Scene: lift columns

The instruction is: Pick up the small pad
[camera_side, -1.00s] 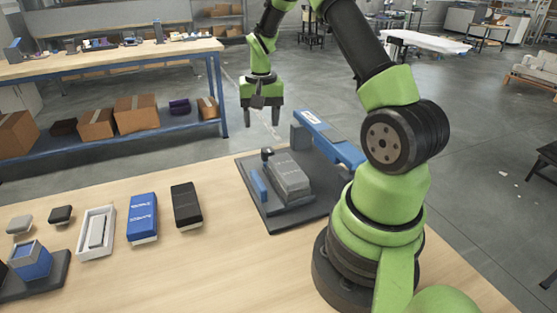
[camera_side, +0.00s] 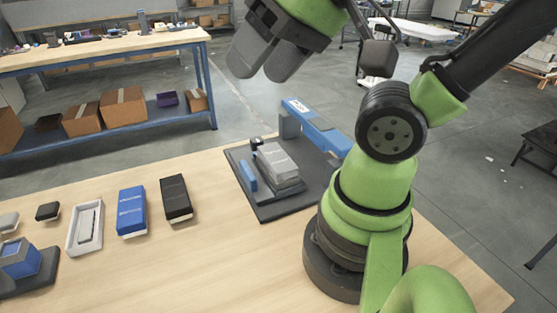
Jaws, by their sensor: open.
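Two small pads lie at the left end of the wooden table: a dark one (camera_side: 48,211) and a grey one (camera_side: 8,222) cut by the picture's left edge. I cannot tell which one the task means. My gripper (camera_side: 264,65) is high at the top of the picture, open and empty, with two thick grey fingers apart. It is well above and to the right of the pads, touching nothing.
A white tray (camera_side: 72,245) with a slim piece, a blue box (camera_side: 131,215) and a black box (camera_side: 175,197) stand in a row. A blue block on a dark base (camera_side: 35,280) is at front left. A dark mat (camera_side: 280,211) holds a grey stacked block (camera_side: 278,165) beside a blue-armed fixture (camera_side: 318,130). The front middle is bare.

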